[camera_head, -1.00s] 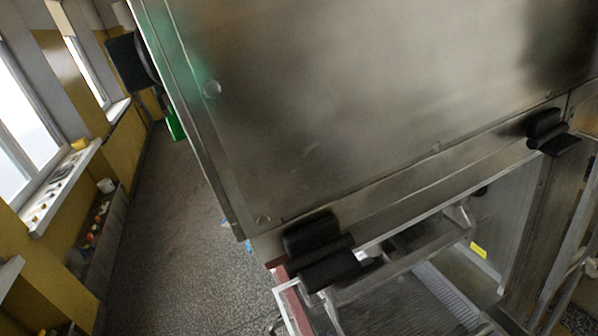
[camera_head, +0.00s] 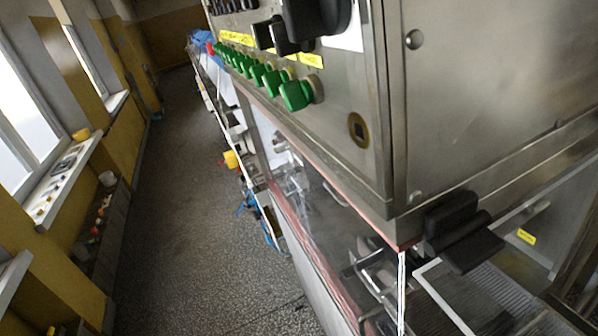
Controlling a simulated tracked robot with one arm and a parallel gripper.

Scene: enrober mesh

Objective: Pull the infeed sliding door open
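A steel enrober cabinet (camera_head: 490,85) fills the right side of the head view, tilted in the picture. A clear panel (camera_head: 325,215) with a reddish edge runs along its long side below the control panel. On the near end, a black hinge-like fitting (camera_head: 460,230) sits at the cabinet's lower edge. Below it, wire mesh (camera_head: 475,300) and a yellow label (camera_head: 525,236) show inside the machine. I cannot tell for certain which panel is the infeed sliding door, nor whether it is open. My gripper is not in view.
Green knobs (camera_head: 296,93), black switches and a large black knob (camera_head: 315,14) stick out of the control face. A speckled floor aisle (camera_head: 175,200) lies clear to the left. A windowsill (camera_head: 60,180) and a low ledge with small items (camera_head: 95,225) line the yellow wall.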

